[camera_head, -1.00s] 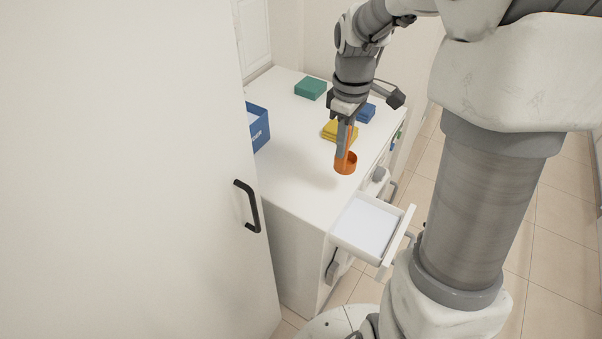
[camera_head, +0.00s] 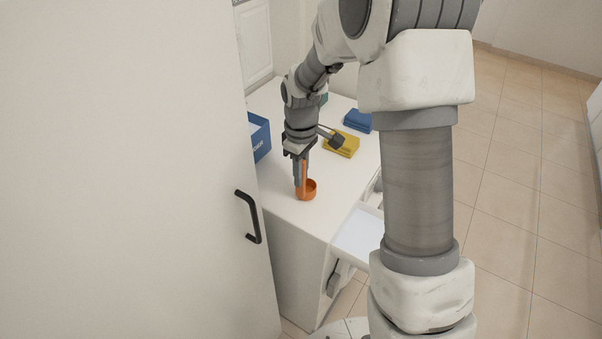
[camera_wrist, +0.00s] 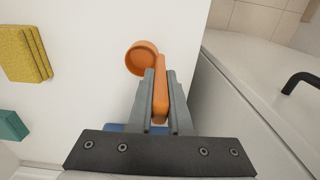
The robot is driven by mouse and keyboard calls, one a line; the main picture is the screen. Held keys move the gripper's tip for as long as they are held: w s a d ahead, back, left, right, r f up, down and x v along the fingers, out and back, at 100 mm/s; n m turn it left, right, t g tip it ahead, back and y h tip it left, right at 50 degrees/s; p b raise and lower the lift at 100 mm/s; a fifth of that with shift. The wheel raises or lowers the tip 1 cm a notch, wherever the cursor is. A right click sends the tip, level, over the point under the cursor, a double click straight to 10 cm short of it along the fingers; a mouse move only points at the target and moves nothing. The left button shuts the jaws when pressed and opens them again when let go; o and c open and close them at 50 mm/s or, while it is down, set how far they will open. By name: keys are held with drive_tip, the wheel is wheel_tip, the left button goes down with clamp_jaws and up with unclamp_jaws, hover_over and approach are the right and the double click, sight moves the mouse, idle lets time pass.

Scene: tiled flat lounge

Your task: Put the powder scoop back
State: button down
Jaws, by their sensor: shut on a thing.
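The orange powder scoop (camera_head: 307,190) has a round cup and a straight handle. My gripper (camera_head: 301,183) is shut on its handle, which stands upright with the cup at the lower end, over the white counter's near part. In the wrist view the scoop's cup (camera_wrist: 142,58) sticks out past the fingertips of my gripper (camera_wrist: 158,85). I cannot tell whether the cup touches the counter. A blue box (camera_head: 259,137) with white lettering stands at the counter's left edge, partly cut off by the tall door. An open white drawer (camera_head: 357,236) juts from the counter's front, partly behind my arm.
Folded yellow cloths (camera_head: 341,145) and blue cloths (camera_head: 358,120) lie farther back on the white counter (camera_head: 275,190). A green cloth (camera_wrist: 12,126) is mostly hidden in the head view. A tall white door with a black handle (camera_head: 248,217) stands close at left.

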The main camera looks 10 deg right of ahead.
drive_tip(key=shift+f, duration=0.1)
drive_tip(key=c, duration=0.8)
unclamp_jaws()
drive_tip(key=shift+c, duration=0.2)
